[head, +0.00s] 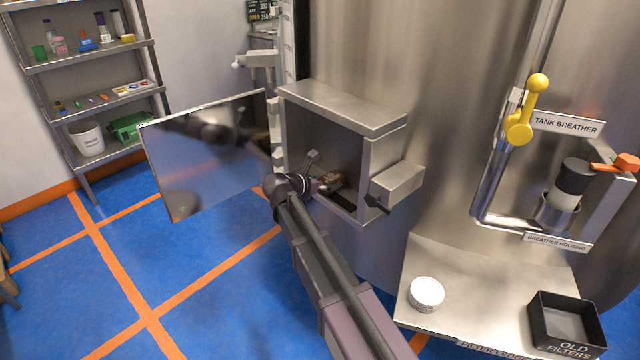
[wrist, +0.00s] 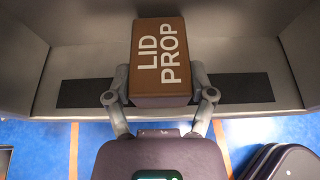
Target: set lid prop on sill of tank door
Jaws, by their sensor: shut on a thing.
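The lid prop (wrist: 158,62) is a brown block with white lettering. In the wrist view, my gripper (wrist: 159,92) is shut on its two sides. The block is over the sill (wrist: 60,110) of the door opening, with a dark strip (wrist: 85,93) showing on both sides of it. I cannot tell whether the block touches the sill. In the head view, my gripper (head: 318,185) reaches into the square opening, and the brown lid prop (head: 335,180) shows small and partly hidden. The tank door (head: 200,165) hangs open to the left.
A shelf (head: 500,300) at right holds a white round tub (head: 426,293) and a black tray (head: 566,325). A rack (head: 90,70) stands back left.

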